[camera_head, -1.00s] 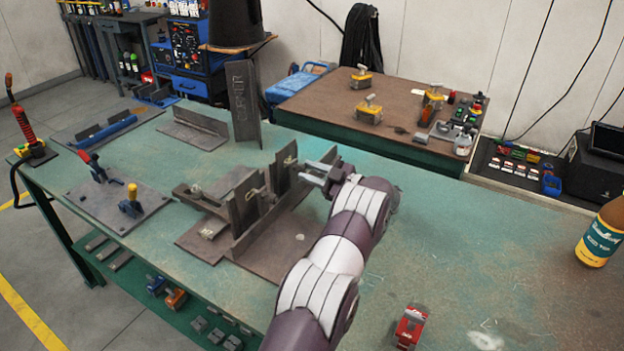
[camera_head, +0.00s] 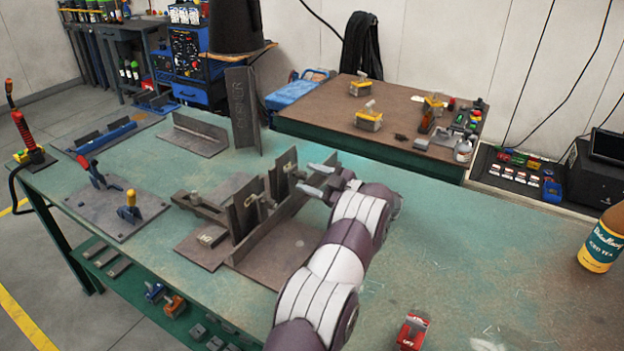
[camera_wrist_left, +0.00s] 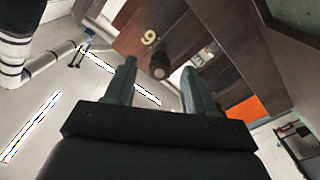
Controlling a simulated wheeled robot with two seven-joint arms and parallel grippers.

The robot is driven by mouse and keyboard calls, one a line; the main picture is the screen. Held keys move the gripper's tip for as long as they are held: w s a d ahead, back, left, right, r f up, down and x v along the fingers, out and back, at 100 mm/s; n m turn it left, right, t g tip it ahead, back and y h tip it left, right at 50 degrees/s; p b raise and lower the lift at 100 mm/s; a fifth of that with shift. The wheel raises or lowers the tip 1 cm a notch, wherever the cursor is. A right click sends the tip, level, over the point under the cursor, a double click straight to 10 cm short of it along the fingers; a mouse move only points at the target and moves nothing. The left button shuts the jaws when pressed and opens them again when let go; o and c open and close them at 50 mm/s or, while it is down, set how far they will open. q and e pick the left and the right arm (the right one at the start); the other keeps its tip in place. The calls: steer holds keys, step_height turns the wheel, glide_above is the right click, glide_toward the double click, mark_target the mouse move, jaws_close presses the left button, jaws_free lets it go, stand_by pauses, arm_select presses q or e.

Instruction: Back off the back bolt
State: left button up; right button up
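The dark steel fixture (camera_head: 215,250) with upright plates stands on the green bench. My left gripper (camera_head: 314,180) is at the right, back end of its upright plates, fingers pointing left toward them. In the left wrist view its two fingers (camera_wrist_left: 158,80) are apart. A round dark bolt head (camera_wrist_left: 160,71) shows between and just beyond the fingertips, against a brown plate (camera_wrist_left: 185,35) with a pale "9" mark. I cannot tell whether either finger touches the bolt. In the head view the bolt cannot be made out. My right gripper is in neither view.
An upright "CORNER" plate (camera_head: 243,110) stands behind the fixture. A base plate with toggle clamps (camera_head: 115,213) lies to the left. A red block (camera_head: 411,333) and a brown bottle (camera_head: 605,240) are at right. The bench's right middle is clear.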

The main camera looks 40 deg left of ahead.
arm_select(q)
steer(key=v, duration=1.2)
steer(key=shift+d+b, duration=0.3)
steer(key=shift+d, duration=0.05)
steer(key=s+a+m, duration=0.1)
steer(key=a+m, duration=0.1)
steer(key=a, duration=0.2)
steer(key=s+a+m+p, duration=0.1)
steer(key=a+m, duration=0.1)
steer(key=a, duration=0.3)
steer(key=s+a+m, duration=0.1)
steer(key=a+m, duration=0.2)
steer(key=a, duration=0.1)
steer(key=shift+a+p, duration=0.3)
steer(key=shift+p, duration=0.05)
